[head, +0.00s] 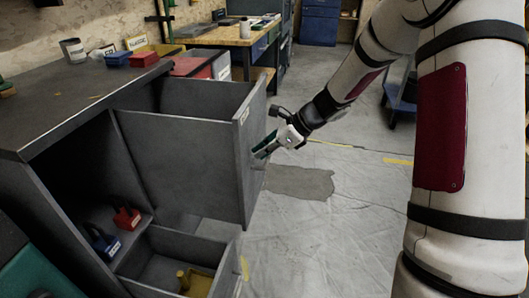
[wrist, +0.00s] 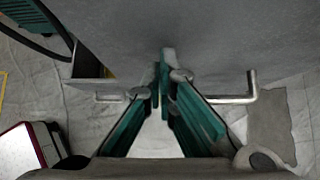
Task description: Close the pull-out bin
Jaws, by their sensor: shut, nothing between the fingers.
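The large grey pull-out bin (head: 185,140) stands extended from the dark cabinet, its top open and its inside looking empty. My gripper (head: 258,155) is at the outer side of the bin's front panel, roughly halfway down. In the wrist view my gripper (wrist: 163,75) is shut and empty, its green-sided fingers pointing at the grey front panel (wrist: 200,35). A metal bar handle (wrist: 242,98) runs across behind the fingers, showing on both sides of them. Whether the fingertips touch the panel or handle, I cannot tell.
A lower grey drawer (head: 170,272) is also out and holds a yellow object (head: 195,282). Red (head: 127,217) and blue (head: 104,243) padlocks sit on a cabinet shelf. Small boxes and a can stand on the cabinet top (head: 60,95). The floor right of the bin is clear.

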